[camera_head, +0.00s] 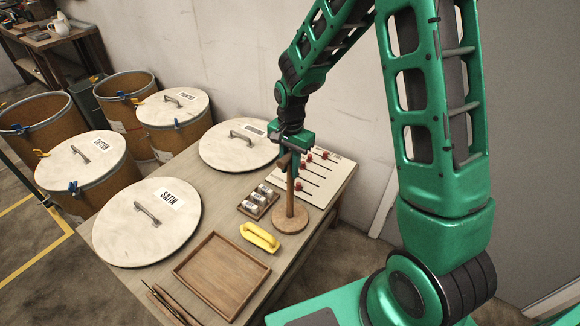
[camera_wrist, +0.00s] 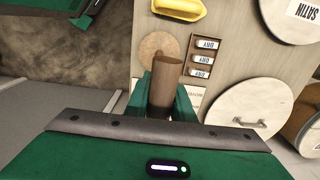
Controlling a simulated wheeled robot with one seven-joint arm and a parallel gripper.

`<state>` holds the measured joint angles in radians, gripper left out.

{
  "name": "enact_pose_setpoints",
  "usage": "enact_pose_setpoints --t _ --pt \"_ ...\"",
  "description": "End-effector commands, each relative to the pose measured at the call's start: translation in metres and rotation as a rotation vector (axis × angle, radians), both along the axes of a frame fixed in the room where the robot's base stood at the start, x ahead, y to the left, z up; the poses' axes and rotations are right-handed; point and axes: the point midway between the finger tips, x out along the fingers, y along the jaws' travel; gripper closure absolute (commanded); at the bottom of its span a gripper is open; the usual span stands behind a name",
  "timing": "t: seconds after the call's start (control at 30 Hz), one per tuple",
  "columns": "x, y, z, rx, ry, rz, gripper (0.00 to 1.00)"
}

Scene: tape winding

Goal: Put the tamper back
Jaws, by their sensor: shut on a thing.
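The tamper is a wooden tool with an upright round handle (camera_head: 291,190) and a flat disc base (camera_head: 291,218). It stands at the right part of the wooden table. My gripper (camera_head: 293,150) is shut on the upper part of the handle. In the wrist view the handle (camera_wrist: 166,82) rises between my fingers (camera_wrist: 165,100), and the disc (camera_wrist: 158,45) shows behind it. The tamper looks upright. I cannot tell whether its disc rests on the table or hangs just above it.
Near the tamper are a yellow handled tool (camera_head: 260,237), a rack of small labelled blocks (camera_head: 258,202) and a board with red knobs (camera_head: 318,171). An empty wooden tray (camera_head: 222,275) lies in front. Round lids, one marked SATIN (camera_head: 147,222), lie left and behind.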

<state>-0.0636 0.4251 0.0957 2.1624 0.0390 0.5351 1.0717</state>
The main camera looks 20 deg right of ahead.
Motion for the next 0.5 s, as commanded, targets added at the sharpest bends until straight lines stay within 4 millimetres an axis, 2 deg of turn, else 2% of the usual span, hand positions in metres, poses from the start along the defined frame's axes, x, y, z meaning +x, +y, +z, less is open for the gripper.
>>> enact_pose_setpoints --t 0.07,0.1,0.13,0.5 --pt "0.0006 -0.0001 -0.0007 0.001 -0.001 0.0 1.0" --pt "0.0001 -0.0002 -0.001 0.0 0.0 0.0 0.69" --pt "0.0001 -0.0003 -0.0009 0.0 0.0 0.0 0.62" --pt "0.0003 -0.0006 0.0022 0.0 0.0 -0.001 0.6"
